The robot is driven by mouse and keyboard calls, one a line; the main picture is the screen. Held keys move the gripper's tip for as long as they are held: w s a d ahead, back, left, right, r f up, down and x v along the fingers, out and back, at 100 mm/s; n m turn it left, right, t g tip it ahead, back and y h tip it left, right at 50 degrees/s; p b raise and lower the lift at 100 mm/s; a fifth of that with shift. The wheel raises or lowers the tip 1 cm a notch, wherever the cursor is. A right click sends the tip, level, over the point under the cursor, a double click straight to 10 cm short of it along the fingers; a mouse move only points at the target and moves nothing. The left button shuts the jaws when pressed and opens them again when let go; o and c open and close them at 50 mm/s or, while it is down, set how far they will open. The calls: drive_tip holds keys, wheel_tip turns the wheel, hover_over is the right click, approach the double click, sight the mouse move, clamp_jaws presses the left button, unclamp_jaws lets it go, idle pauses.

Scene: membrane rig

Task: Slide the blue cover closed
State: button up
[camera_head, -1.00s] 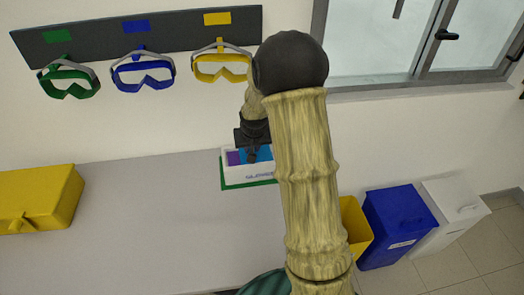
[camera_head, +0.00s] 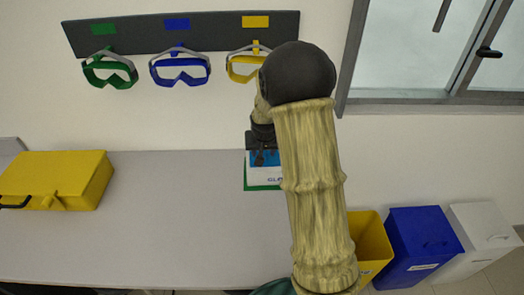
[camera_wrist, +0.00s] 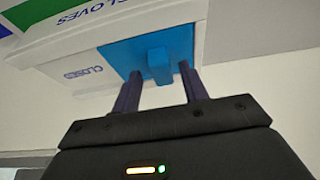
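The glove box (camera_head: 257,184) stands on the bench against the wall, partly hidden by my arm in the head view; its white body (camera_wrist: 85,43) fills the upper left of the wrist view. The blue cover (camera_wrist: 126,55) lies on its top, next to a "CLOSED" label (camera_wrist: 83,73), near the box end at picture right. A blue tab (camera_wrist: 159,65) stands up from it. My gripper (camera_wrist: 159,78) is open, its two dark fingers apart on either side of the tab with gaps visible; contact is unclear. In the head view my gripper (camera_head: 262,158) hides part of the cover (camera_head: 283,157).
A yellow case (camera_head: 55,178) sits at the left of the grey bench (camera_head: 180,220). Goggles (camera_head: 180,70) hang on the wall above. Yellow, blue (camera_head: 422,245) and white bins stand at the right. The middle bench is clear.

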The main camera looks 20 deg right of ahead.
drive_tip(key=shift+d, duration=0.2)
drive_tip(key=shift+r, duration=0.15)
drive_tip(key=shift+s+r, duration=0.1)
drive_tip(key=shift+r, duration=0.2)
drive_tip(key=b+v, duration=0.1)
drive_tip(key=v, duration=1.5)
drive_tip(key=shift+s+r, duration=0.15)
drive_tip(key=shift+s, duration=0.15)
drive_tip(key=shift+a, duration=0.1)
drive_tip(key=s+a+f+n, duration=0.1)
drive_tip(key=s+a+f, duration=0.1)
drive_tip(key=s+f, duration=0.3)
drive_tip(key=s+a+f+n+g+y, duration=0.1)
drive_tip(key=s+f, duration=0.5)
drive_tip(key=s, duration=0.7)
drive_tip(key=shift+a+n+g, duration=0.3)
drive_tip(key=shift+a+n, duration=0.1)
drive_tip(key=shift+a, duration=0.5)
drive_tip(key=shift+f, duration=0.1)
